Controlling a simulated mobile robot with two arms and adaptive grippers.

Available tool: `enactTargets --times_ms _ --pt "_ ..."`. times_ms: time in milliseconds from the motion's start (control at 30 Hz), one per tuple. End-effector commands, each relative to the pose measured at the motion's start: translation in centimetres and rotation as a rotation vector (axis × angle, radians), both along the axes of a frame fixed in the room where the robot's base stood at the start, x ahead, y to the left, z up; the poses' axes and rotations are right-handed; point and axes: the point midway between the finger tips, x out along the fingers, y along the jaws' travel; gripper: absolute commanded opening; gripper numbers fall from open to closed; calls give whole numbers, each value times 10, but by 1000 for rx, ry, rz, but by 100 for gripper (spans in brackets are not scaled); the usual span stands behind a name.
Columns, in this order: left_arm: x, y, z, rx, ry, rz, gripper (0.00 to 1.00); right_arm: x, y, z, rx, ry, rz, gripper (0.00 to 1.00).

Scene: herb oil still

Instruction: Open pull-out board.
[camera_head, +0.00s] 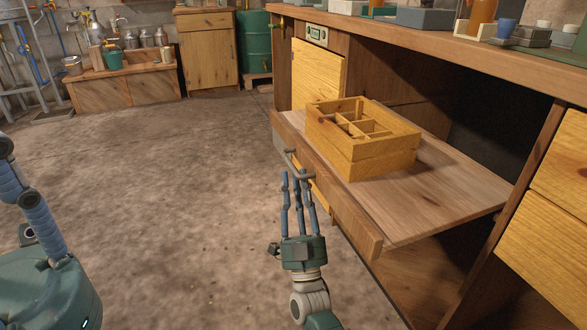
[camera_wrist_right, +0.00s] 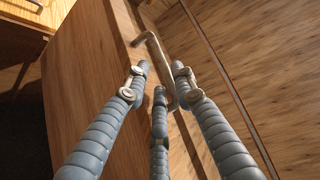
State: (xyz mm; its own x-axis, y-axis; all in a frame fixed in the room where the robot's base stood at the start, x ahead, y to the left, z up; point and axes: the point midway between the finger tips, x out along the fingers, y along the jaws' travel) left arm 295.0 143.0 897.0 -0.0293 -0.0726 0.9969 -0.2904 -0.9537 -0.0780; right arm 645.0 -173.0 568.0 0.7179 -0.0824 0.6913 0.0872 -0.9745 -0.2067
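The wooden pull-out board (camera_head: 440,195) stands out from under the workbench, with its top exposed. A grey bar handle (camera_head: 291,160) is on its front edge; it also shows in the right wrist view (camera_wrist_right: 154,52). My right gripper (camera_head: 297,178) is at the handle, with its blue fingers pointing at the board front. In the wrist view its fingers (camera_wrist_right: 158,80) are spread apart, with the handle's near end between them. Whether they touch it I cannot tell. My left gripper (camera_head: 33,205) is only partly in view at the left edge, away from the board.
A yellow wooden divided box (camera_head: 362,160) sits on the board. The workbench top (camera_head: 440,50) above holds several small items. Yellow cabinet fronts (camera_head: 318,75) flank the opening. The concrete floor (camera_head: 180,180) to the left is clear.

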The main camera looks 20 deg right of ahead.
Motion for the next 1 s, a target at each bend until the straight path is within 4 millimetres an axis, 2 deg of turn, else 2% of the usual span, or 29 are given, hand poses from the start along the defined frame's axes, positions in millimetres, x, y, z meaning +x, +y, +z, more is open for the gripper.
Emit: enactTargets --times_ms 33,200,400,1000 --pt "0 0 0 0 -1 0 37 -9 1 -10 0 5 1 25" --pt "0 0 0 0 -1 0 37 -33 4 -34 0 4 2 25" --pt "-1 0 1 -1 -2 0 37 -51 6 -50 0 2 2 25" --pt "0 0 1 -1 1 -1 37 -57 7 -50 -2 -6 2 25"
